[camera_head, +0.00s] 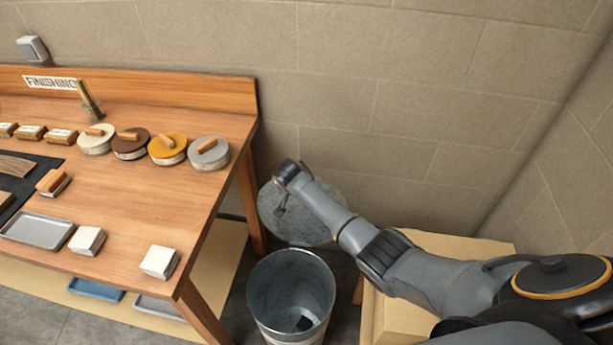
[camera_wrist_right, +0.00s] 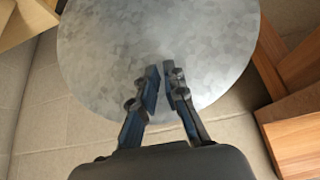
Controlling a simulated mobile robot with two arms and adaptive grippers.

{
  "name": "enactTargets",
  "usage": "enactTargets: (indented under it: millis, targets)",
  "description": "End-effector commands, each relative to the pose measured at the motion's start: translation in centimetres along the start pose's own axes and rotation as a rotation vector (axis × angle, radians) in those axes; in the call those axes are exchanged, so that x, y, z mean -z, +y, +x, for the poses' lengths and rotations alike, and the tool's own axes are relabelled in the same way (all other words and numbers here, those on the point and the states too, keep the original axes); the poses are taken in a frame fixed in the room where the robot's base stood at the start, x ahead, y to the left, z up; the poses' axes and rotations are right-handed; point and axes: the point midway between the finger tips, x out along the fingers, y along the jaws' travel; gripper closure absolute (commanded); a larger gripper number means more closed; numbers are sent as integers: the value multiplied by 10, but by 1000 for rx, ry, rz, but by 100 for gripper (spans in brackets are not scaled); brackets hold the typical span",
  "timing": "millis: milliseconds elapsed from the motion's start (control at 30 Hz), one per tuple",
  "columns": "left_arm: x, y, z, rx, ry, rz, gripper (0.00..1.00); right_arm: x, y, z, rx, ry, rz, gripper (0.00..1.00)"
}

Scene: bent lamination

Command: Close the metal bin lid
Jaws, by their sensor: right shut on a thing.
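The metal bin (camera_head: 290,292) stands on the floor right of the workbench, with its mouth uncovered and a dark patch inside. Its round grey metal lid (camera_head: 302,226) is raised behind the bin, apart from most of the rim; whether it joins the bin at the back I cannot tell. My right gripper (camera_head: 281,207) is at the lid. In the right wrist view the lid (camera_wrist_right: 215,50) fills the top, and the gripper's fingers (camera_wrist_right: 168,68) are nearly together, shut on it. The exact contact is hard to see. My left gripper is not in view.
The wooden workbench (camera_head: 140,215) is at the left, its leg close to the bin. It carries round lidded tins (camera_head: 168,148), white blocks (camera_head: 160,262) and a grey tray (camera_head: 38,231). A pale wooden box (camera_head: 400,320) stands right of the bin. A tiled wall is behind.

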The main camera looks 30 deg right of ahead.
Motion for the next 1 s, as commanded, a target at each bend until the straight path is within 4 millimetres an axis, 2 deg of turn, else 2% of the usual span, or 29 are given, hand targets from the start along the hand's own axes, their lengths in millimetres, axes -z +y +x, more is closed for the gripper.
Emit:
enactTargets:
  millis: [33,667,867,1000]
  targets:
    - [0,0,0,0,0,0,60,18,16,2,-27,31,7,100]
    - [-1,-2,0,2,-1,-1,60,18,16,1,-26,31,6,100]
    - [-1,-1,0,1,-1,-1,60,17,12,-14,-21,32,5,100]
    - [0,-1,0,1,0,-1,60,14,8,-38,-14,31,5,100]
